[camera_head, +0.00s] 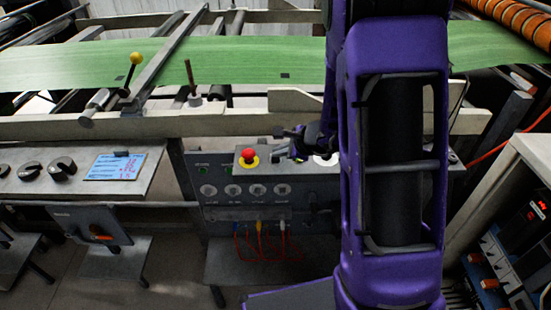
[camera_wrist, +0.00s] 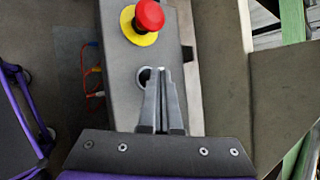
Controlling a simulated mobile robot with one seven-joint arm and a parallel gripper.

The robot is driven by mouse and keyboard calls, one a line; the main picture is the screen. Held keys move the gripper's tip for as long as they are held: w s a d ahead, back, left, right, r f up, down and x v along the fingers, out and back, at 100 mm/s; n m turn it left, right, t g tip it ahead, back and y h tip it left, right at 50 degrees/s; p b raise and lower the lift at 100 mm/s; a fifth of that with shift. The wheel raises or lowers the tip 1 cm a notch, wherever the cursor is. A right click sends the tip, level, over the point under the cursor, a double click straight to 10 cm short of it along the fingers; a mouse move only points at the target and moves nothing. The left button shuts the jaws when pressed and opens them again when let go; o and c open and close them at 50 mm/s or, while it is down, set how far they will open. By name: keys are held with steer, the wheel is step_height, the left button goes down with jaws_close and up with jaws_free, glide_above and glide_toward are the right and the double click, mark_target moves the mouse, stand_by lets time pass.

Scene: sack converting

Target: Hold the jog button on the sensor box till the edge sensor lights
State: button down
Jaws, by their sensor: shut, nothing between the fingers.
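The grey sensor box (camera_head: 305,190) stands below the machine's front rail. On its top, a red mushroom button (camera_head: 249,155) sits on a yellow collar; it also shows in the wrist view (camera_wrist: 149,15). A round button with a pale rim (camera_wrist: 142,76) lies on the box top below it in the wrist view, partly hidden by my fingers. My gripper (camera_wrist: 161,72) is shut and empty, with its fingertips at this button's right side. I cannot tell whether they touch or press it. I cannot make out the edge sensor or any light on it.
A green web (camera_head: 200,62) runs across the machine behind the box. Several coloured cables (camera_head: 262,240) hang from the box front. My purple arm hides the box's right part.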

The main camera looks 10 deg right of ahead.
mark_target(279, 160)
steer(key=shift+f, duration=0.45)
stand_by(1.9)
steer(key=shift+r, duration=0.2)
stand_by(2.9)
steer(key=shift+r+p, duration=0.45)
steer(key=shift+r, duration=0.35)
steer(key=shift+r+p, duration=1.7)
steer(key=shift+r, duration=0.75)
